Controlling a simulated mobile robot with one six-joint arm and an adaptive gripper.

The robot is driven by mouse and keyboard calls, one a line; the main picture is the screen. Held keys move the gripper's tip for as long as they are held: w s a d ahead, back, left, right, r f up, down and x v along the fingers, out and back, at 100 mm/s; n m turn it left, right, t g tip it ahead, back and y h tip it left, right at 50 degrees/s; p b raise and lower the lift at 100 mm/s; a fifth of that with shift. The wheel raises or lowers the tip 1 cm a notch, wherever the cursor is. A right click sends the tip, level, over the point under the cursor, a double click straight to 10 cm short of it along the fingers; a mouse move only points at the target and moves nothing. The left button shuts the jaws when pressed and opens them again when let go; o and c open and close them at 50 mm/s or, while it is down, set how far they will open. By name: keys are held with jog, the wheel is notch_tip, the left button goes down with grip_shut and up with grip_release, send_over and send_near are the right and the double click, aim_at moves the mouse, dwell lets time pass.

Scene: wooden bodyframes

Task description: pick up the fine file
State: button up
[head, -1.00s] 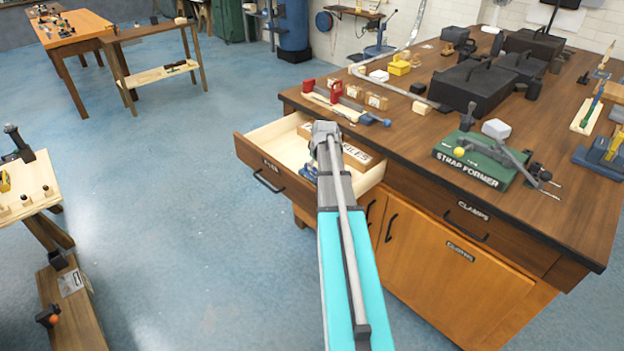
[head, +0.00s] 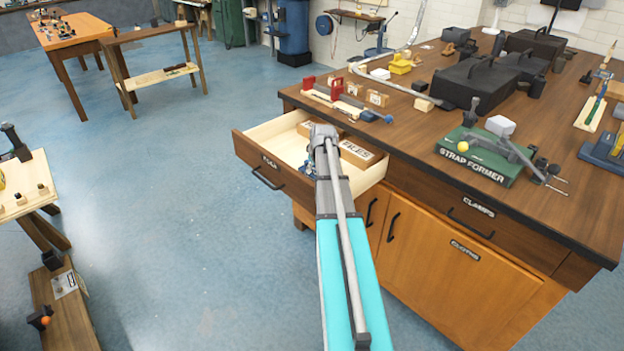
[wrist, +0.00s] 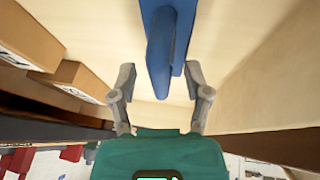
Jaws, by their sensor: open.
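In the wrist view, a blue object with a rounded, handle-like part (wrist: 160,62) lies between the fingers of my gripper (wrist: 160,76). The fingers are open, one on each side of it, with visible gaps. I cannot tell whether this is the fine file; its far end is cut off at the top. In the head view, my arm reaches into the open drawer (head: 270,140) and hides most of the gripper and what lies under it. A wooden box labelled FILES (head: 357,152) sits in the drawer.
A wooden block (wrist: 80,80) is left of the fingers.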

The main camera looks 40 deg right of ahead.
jog(key=shift+f, duration=0.1)
dwell(0.6)
grip_shut()
